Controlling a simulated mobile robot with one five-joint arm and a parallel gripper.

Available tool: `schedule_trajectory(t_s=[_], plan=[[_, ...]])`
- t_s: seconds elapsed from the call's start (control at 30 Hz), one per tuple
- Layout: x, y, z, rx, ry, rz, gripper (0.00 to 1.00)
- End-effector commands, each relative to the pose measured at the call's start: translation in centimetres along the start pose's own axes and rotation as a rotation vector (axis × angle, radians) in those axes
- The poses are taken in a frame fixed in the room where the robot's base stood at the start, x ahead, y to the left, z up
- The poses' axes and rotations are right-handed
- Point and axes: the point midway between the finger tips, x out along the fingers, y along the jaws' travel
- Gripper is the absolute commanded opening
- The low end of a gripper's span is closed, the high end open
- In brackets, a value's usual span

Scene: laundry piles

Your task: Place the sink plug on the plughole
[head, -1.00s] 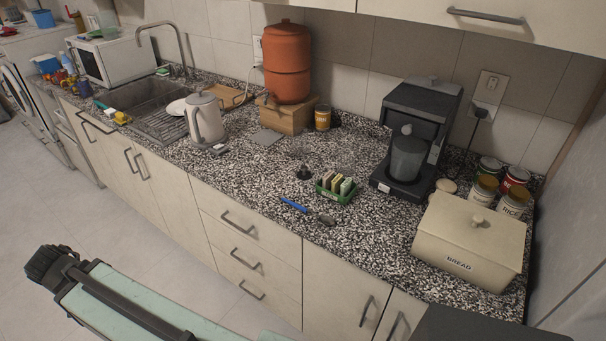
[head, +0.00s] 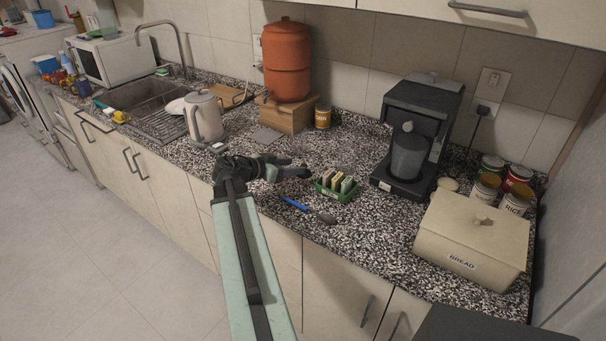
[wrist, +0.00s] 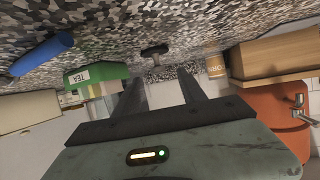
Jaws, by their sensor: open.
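The sink plug (wrist: 154,50) is a small dark knobbed piece standing on the speckled counter. In the wrist view it is just beyond my open fingers, roughly between their lines, with nothing in the grip. My gripper (wrist: 162,74) also shows in the head view (head: 296,171), reaching low over the counter from the left. There its dark fingers overlap the plug's spot, and I cannot tell the two apart. The steel sink (head: 122,94) is at the far left of the counter. Its plughole cannot be made out.
A green tea box (head: 338,188) and a blue-handled utensil (head: 294,204) lie close to my gripper. A white kettle (head: 205,118) stands to the left, a coffee machine (head: 420,115) to the right. An orange water dispenser (head: 287,60) stands behind on a wooden stand.

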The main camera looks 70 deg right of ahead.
Motion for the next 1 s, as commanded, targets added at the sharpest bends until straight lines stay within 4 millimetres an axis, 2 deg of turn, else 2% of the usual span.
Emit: schedule_trajectory(t_s=[0.03, 0.17, 0.27, 0.4, 0.5, 0.7, 0.73, 0.9, 1.0], plan=[[0.8, -0.1, 0.3, 0.001, 0.000, 0.000, 0.48], [1.1, 0.0, 0.2, -0.001, -0.001, -0.001, 0.48], [2.0, 0.1, 0.6, -0.001, -0.001, 0.000, 0.48], [4.5, 0.3, 1.4, -0.001, -0.001, 0.001, 0.48], [5.9, 0.2, 1.0, -0.001, 0.000, -0.001, 0.48], [6.0, 0.2, 0.8, -0.002, -0.001, -0.003, 0.48], [6.0, 0.2, 0.8, -0.002, -0.001, -0.003, 0.46], [5.9, 0.2, 0.8, -0.002, -0.001, -0.003, 0.00], [5.9, 0.2, 0.8, -0.003, -0.001, -0.003, 0.00]])
